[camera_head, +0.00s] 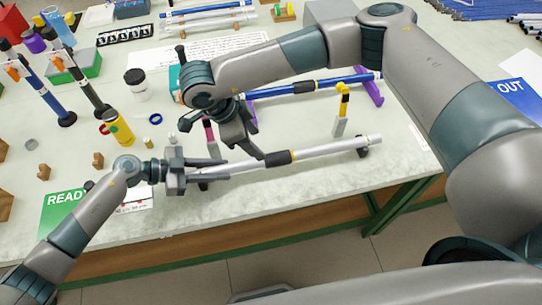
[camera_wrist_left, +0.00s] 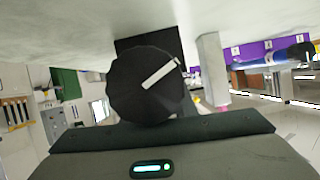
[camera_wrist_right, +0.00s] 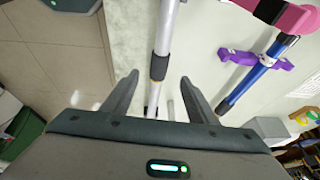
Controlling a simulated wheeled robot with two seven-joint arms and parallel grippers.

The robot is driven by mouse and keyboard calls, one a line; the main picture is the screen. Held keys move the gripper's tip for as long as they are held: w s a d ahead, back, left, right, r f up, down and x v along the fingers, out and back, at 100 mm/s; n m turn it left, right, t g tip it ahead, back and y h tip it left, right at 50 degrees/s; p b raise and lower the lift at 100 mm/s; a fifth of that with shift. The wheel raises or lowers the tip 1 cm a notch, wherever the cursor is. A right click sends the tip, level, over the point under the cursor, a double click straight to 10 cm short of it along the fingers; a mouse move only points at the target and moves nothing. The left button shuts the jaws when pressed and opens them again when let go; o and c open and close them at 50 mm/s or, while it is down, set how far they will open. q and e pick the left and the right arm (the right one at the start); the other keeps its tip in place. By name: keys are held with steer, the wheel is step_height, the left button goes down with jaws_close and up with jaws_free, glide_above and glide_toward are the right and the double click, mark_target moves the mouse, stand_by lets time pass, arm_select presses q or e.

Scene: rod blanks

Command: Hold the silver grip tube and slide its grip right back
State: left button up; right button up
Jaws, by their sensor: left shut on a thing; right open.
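The silver grip tube (camera_head: 325,150) lies across the front of the table on small dark rests. My left gripper (camera_head: 187,172) is shut on the tube's left end. The left wrist view shows a round black end (camera_wrist_left: 145,85) with a white mark. My right gripper (camera_head: 240,155) is open above the tube, left of the grip. In the right wrist view the tube runs between its open fingers (camera_wrist_right: 160,82), with the grip just beyond them.
A blue tube (camera_head: 335,83) lies behind on purple rests (camera_head: 370,88). A yellow mug (camera_head: 118,128), a jar (camera_head: 137,83) and a green READY card (camera_head: 62,210) are at left. The blue OUT card (camera_head: 512,95) is at right.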

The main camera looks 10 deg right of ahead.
mark_target(270, 157)
steer(key=shift+f, duration=0.1)
steer(key=x, duration=1.2)
jaws_close()
steer(key=shift+a, duration=0.15)
